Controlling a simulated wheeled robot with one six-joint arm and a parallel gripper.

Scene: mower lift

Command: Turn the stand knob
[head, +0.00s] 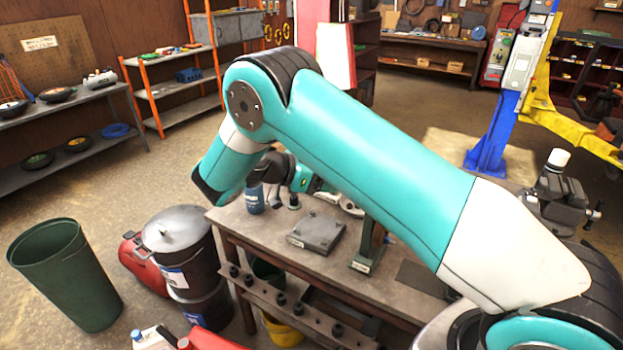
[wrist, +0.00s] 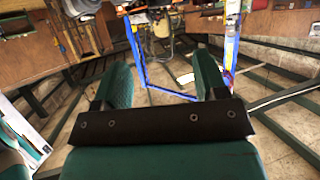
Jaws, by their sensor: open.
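I cannot pick out the stand knob for certain in either view. A green upright stand (head: 369,246) with a labelled foot is on the workbench (head: 395,290) in the head view, its top hidden behind my arm. My gripper shows in the wrist view (wrist: 162,78), its two green fingers wide apart with nothing between them. In the head view my arm hides much of the gripper, which is over the far left part of the bench.
A grey plate (head: 316,232) and a blue container (head: 254,198) are on the bench. A dark vise-like device (head: 558,195) is at right. A green bin (head: 65,275) and a lidded drum (head: 180,245) stand on the floor at left. Open floor lies behind the bench.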

